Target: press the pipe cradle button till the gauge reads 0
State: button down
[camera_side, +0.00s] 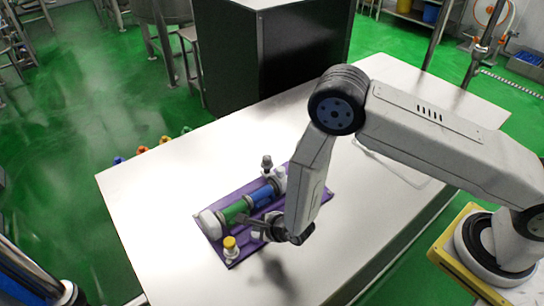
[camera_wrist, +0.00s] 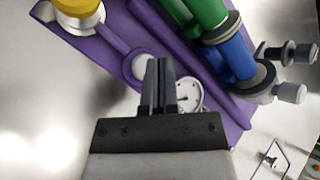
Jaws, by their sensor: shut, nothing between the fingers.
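The purple pipe cradle (camera_side: 323,196) lies on the white table and holds a pipe with green (camera_side: 235,211) and blue (camera_side: 262,195) sections. A yellow-topped white knob (camera_side: 231,244) stands at its near left corner; it also shows at the top left of the wrist view (camera_wrist: 78,8). I cannot tell whether this is the button. A small pale round piece (camera_wrist: 141,66) sits on the cradle, partly behind my fingers. The gauge (camera_wrist: 188,96) has a white dial, partly hidden by my gripper; its reading is too small to tell. My gripper (camera_wrist: 158,62) is shut and empty over the cradle, right of the yellow-topped knob (camera_side: 248,222).
Grey fittings (camera_wrist: 288,54) stick out at the pipe's right end. Small coloured pieces (camera_side: 142,150) show by the table's far left edge. A large black box (camera_side: 265,50) stands behind the table. The table (camera_side: 160,240) is clear left of the cradle.

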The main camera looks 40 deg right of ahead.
jog(key=shift+r, duration=2.5)
jog(key=shift+r, duration=0.1)
jog(key=shift+w+d+r, duration=0.1)
jog(key=shift+d+r, duration=0.05)
jog(key=shift+r, duration=0.05)
jog(key=s+d+r+n+g, duration=0.3)
jog(key=d+r+n, duration=0.7)
jog(key=r+n, duration=0.3)
jog(key=s+d+r+n+g+h, duration=0.1)
jog(key=s+d+r+n+g, duration=0.2)
jog(key=s+d+r+n, duration=0.4)
jog(key=shift+s+d+r+n+h, duration=0.35)
jog(key=shift+s+d+n, duration=0.8)
jog(key=shift+s+n, duration=1.1)
jog(key=shift+w+f, duration=0.1)
